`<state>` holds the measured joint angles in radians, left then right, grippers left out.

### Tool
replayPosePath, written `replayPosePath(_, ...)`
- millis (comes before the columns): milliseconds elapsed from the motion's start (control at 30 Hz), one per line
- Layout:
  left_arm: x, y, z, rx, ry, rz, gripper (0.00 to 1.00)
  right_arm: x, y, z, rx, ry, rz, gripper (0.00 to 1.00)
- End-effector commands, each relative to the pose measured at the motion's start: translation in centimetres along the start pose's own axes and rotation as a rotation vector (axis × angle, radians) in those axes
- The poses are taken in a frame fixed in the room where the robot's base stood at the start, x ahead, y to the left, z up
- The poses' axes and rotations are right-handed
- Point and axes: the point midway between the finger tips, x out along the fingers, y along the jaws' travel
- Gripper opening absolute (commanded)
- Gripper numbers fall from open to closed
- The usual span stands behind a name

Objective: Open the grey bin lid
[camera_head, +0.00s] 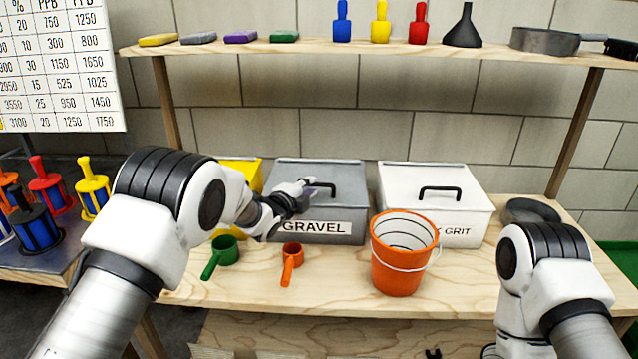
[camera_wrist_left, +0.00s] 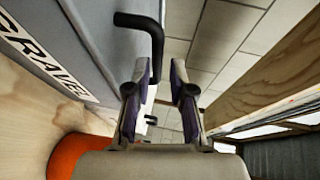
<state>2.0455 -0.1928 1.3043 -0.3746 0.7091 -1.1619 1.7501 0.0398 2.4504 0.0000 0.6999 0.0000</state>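The grey bin (camera_head: 318,238) labelled GRAVEL stands on the wooden bench, and its grey lid (camera_head: 345,172) lies shut on top. A black bar handle (camera_head: 322,187) sits on the lid; it also shows in the left wrist view (camera_wrist_left: 150,28). My left gripper (camera_head: 308,187) is at the left end of this handle, over the lid. In the left wrist view its two fingers (camera_wrist_left: 161,78) are apart, with the handle close to the left fingertip. I cannot tell whether they touch. My right arm is low at the right; its gripper is barely seen at the bottom edge.
A white bin (camera_head: 432,178) stands to the right and a yellow bin (camera_head: 240,170) to the left, partly behind my left arm. An orange bucket (camera_head: 400,265), an orange scoop (camera_head: 291,262) and a green scoop (camera_head: 221,255) stand in front. A shelf (camera_head: 300,46) runs above.

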Motion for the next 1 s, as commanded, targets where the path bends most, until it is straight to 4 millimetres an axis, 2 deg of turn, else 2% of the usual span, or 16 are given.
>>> replayPosePath(100,2.0,0.1,0.0,-0.002,0.0,0.0,0.23,-0.2,0.0,0.0,0.0,0.001,0.0,0.4)
replayPosePath(267,3.2,0.1,0.0,-0.003,0.0,0.0,0.23,-0.3,0.0,0.0,0.0,0.001,0.0,0.4)
replayPosePath(500,3.3,0.1,0.0,-0.004,-0.001,0.002,0.23,-0.3,0.0,0.0,0.0,0.0,0.0,0.4)
replayPosePath(567,3.3,0.1,0.0,-0.004,-0.001,0.002,0.05,-0.3,0.0,0.0,0.0,0.0,0.0,0.4)
replayPosePath(600,3.3,0.1,0.0,-0.004,-0.001,0.002,0.0,-0.3,0.0,0.0,0.0,0.0,0.0,0.4)
replayPosePath(1000,3.3,-0.3,0.1,-0.004,-0.002,0.001,0.0,-0.3,0.0,0.0,0.0,0.001,0.0,0.4)
